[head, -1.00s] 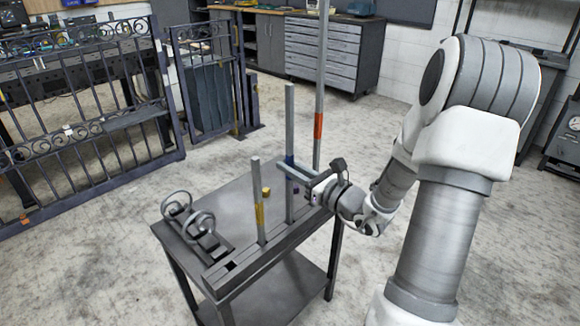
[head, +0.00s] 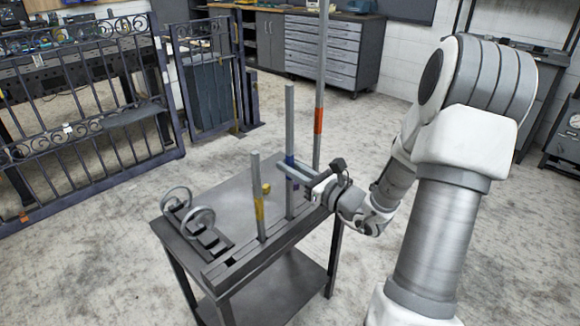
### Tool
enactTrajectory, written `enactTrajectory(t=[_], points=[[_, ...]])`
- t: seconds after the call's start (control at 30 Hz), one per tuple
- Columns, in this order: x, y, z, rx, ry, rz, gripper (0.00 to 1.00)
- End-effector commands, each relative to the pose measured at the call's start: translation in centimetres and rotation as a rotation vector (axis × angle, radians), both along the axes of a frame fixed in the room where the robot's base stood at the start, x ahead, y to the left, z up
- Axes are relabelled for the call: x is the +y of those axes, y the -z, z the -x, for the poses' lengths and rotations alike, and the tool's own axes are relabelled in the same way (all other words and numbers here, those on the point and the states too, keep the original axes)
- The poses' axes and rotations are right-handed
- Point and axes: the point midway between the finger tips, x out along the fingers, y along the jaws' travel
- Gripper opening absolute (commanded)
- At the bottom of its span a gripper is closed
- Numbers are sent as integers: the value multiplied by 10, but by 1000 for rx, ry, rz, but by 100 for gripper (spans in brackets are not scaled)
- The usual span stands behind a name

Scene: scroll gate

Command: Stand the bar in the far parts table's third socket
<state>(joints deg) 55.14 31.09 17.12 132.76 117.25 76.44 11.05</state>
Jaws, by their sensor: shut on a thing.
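My gripper (head: 293,171) is shut on a tall grey bar (head: 290,118) at its blue band. The bar is upright. Its lower end reaches the long slotted rail on the dark parts table (head: 225,183); I cannot tell whether it is seated in a socket. A shorter grey bar with a yellow band (head: 258,208) stands upright in the rail to its left. The tallest bar, with an orange band (head: 318,120), stands upright behind and to the right; its foot is hidden behind my gripper and wrist.
Two grey rings (head: 201,222) stand in a rack at the table's left end. A small yellow block (head: 266,189) is on the tabletop. Scrolled iron gate panels (head: 85,140) stand at the left, and a drawer cabinet (head: 330,55) stands behind. The floor around the table is clear.

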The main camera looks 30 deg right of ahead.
Motion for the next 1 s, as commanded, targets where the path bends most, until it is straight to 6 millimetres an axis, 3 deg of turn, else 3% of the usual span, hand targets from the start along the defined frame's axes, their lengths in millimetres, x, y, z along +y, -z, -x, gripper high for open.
enactTrajectory(t=[0.97,1.0], points=[[0,13,0,-4,-1,1,0],[0,13,0,-4,-1,1,21]])
